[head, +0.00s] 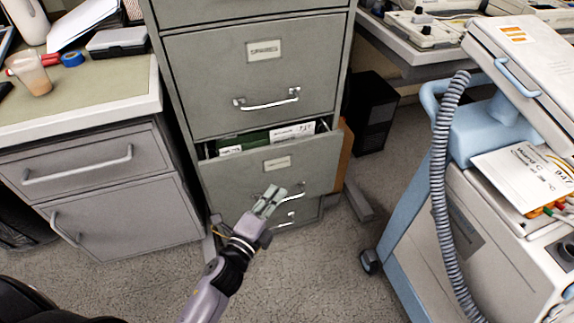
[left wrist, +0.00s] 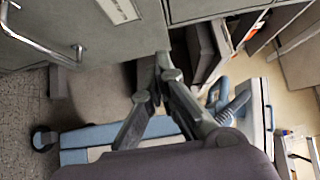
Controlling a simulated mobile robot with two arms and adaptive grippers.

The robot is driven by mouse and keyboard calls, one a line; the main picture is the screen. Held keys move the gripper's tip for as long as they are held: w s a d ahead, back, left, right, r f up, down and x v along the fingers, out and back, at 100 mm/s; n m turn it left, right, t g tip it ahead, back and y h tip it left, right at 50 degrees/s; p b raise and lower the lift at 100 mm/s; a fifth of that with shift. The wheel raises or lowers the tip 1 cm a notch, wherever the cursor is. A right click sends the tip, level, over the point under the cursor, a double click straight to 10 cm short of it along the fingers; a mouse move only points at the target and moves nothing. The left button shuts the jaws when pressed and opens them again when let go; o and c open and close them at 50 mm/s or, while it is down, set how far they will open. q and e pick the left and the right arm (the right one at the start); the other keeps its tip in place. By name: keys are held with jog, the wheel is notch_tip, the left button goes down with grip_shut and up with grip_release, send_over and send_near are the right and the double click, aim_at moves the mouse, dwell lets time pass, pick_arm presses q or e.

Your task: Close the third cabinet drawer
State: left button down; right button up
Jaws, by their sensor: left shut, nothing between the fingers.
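The grey filing cabinet (head: 175,75) stands in the middle of the head view. Its third visible drawer (head: 235,178) is pulled partly out, with a green folder and white papers (head: 292,131) showing inside. The drawer front has a label and a metal handle, partly hidden by my gripper. My left gripper (head: 272,197) is shut and empty, in front of the drawer front near its handle. In the left wrist view, the shut fingertips (left wrist: 161,62) are by the edge of a grey drawer front (left wrist: 95,45) with a handle. I cannot tell whether they touch it. My right gripper is not in view.
A grey desk unit (head: 95,165) with a cluttered top stands left of the cabinet. A blue-and-white medical cart (head: 400,230) with a ribbed hose stands at right. A black box (head: 370,110) is behind. Speckled floor (head: 310,270) is clear in front.

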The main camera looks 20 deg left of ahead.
pick_arm(q)
jog(key=shift+w+a, duration=0.2)
jog(key=shift+w, duration=6.15)
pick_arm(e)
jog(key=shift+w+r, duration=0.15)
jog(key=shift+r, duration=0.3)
pick_arm(q)
jog(key=shift+w+a, duration=0.1)
jog(key=w+a, duration=0.1)
jog(key=w, duration=0.1)
jog(key=w+a+b, duration=0.1)
jog(key=w+a, duration=0.1)
jog(key=w+a+b, duration=0.1)
jog(key=w, duration=0.1)
jog(key=shift+w+a+f, duration=0.2)
jog(key=shift+w+a, duration=0.05)
jog(key=shift+w, duration=0.15)
jog(key=shift+w+a+r, duration=0.1)
jog(key=shift+w+a, duration=0.15)
jog(key=shift+r, duration=0.25)
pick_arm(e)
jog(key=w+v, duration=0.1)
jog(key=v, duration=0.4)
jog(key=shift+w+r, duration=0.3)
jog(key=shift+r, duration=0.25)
pick_arm(q)
jog(key=shift+a, duration=0.1)
